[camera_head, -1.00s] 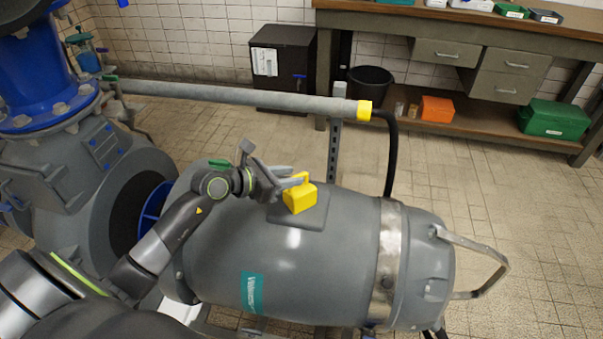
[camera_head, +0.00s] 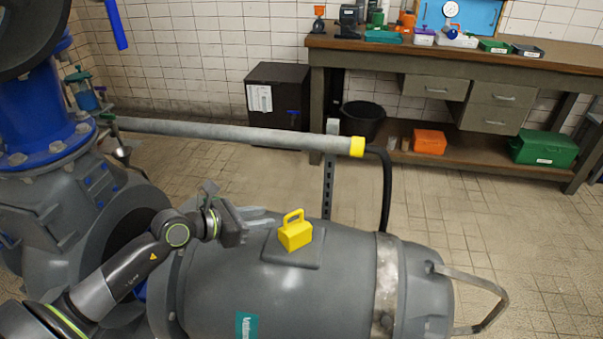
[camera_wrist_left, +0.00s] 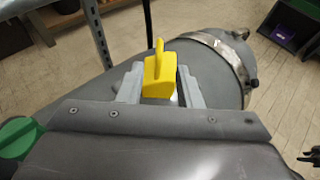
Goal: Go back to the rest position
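My left gripper (camera_head: 258,219) is above the grey pump body, to the left of a yellow padlock-shaped block (camera_head: 295,233). The block stands upright on a raised grey pad (camera_head: 270,250) on top of the pump body. In the head view there is a gap between the fingertips and the block. In the left wrist view the two fingers of my left gripper (camera_wrist_left: 160,72) are spread apart and empty, with the yellow block (camera_wrist_left: 158,78) seen beyond and between them.
The grey pump body (camera_head: 340,285) fills the lower middle. A blue and grey valve (camera_head: 45,130) stands at the left. A grey pipe (camera_head: 240,132) with a yellow end runs behind. A workbench (camera_head: 400,60) is at the back right. The tiled floor (camera_head: 520,230) at right is clear.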

